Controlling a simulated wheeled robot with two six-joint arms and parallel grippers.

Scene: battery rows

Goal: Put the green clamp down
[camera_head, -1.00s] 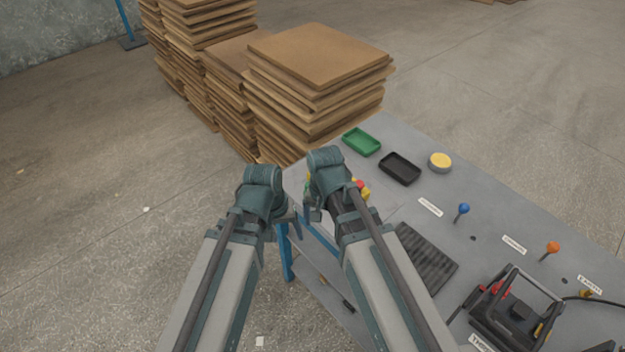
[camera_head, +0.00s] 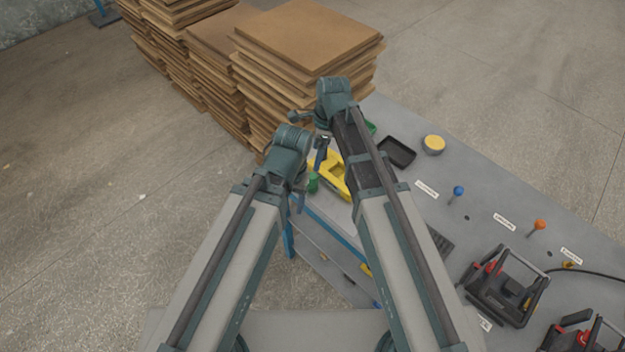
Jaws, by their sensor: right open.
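My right gripper (camera_head: 304,118) is open at the end of the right arm, over the far left end of the grey table. My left gripper (camera_head: 301,190) is lower and nearer, at the table's left edge, mostly hidden by its own wrist; I cannot tell its jaws. A small green piece (camera_head: 313,183) shows between the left wrist and a yellow tray-like holder (camera_head: 333,172); I cannot tell whether it is the green clamp or whether anything holds it. A green tray (camera_head: 371,127) is mostly hidden behind the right arm.
A black tray (camera_head: 397,152) and a yellow round pad (camera_head: 433,144) lie right of my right arm. Blue (camera_head: 459,190) and orange (camera_head: 540,225) knobs and a black-framed device (camera_head: 500,287) stand farther right. Stacked boards (camera_head: 305,60) rise behind the table.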

